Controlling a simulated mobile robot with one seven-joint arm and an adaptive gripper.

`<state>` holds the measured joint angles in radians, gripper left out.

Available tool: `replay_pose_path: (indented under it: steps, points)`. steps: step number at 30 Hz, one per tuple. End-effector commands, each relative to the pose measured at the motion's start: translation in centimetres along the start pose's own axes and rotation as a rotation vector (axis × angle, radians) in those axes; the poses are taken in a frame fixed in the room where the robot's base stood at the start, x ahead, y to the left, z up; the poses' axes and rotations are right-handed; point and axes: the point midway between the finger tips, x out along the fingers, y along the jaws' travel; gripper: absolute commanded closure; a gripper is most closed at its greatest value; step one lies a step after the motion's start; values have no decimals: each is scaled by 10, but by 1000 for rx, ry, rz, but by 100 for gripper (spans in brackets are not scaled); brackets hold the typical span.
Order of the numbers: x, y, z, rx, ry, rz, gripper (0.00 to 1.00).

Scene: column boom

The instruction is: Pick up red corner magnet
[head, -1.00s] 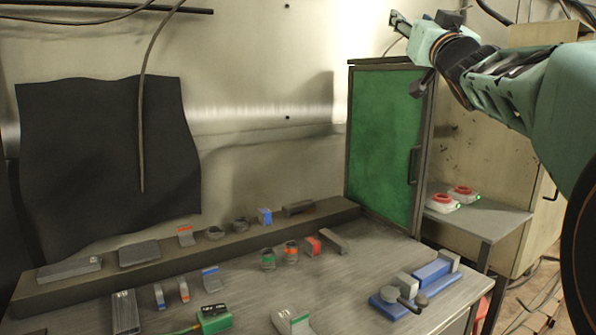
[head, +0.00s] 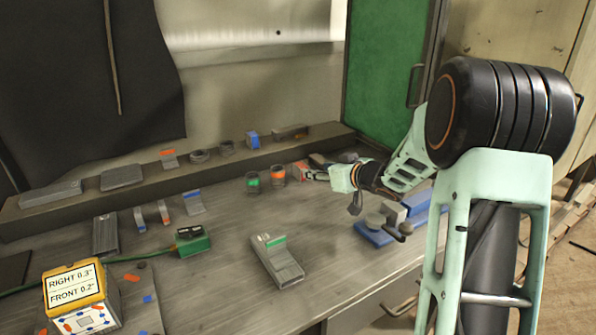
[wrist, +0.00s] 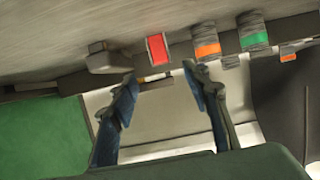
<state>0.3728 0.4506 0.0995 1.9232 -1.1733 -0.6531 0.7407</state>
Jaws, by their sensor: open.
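The red corner magnet (wrist: 158,48) shows in the wrist view as a small block with a bright red face, just beyond the fingertips and roughly centred between them. In the head view the red magnet (head: 301,166) is on the bench below the green cabinet door, partly hidden by my gripper. My gripper (wrist: 160,76) is open and empty, one finger toward each side of the magnet. In the head view my gripper (head: 314,174) reaches in from the right, close to the magnet. I cannot tell whether it touches.
An orange-banded piece (wrist: 206,41) and a green-banded piece (wrist: 252,32) stand beside the magnet. A grey block (wrist: 108,60) is on its other side. A blue clamp-like fixture (head: 378,234) sits near the bench's right edge. A raised ledge (head: 90,199) runs behind.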

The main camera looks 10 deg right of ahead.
Motion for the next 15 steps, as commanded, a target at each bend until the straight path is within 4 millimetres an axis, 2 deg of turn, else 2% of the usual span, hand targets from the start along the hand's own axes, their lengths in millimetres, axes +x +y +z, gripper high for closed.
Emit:
replay_pose_path:
  steps: [7, 15]
  points:
    - [39, -2, 2, 0, -2, -5, 56]
    - [61, -1, 0, 1, -1, -3, 56]
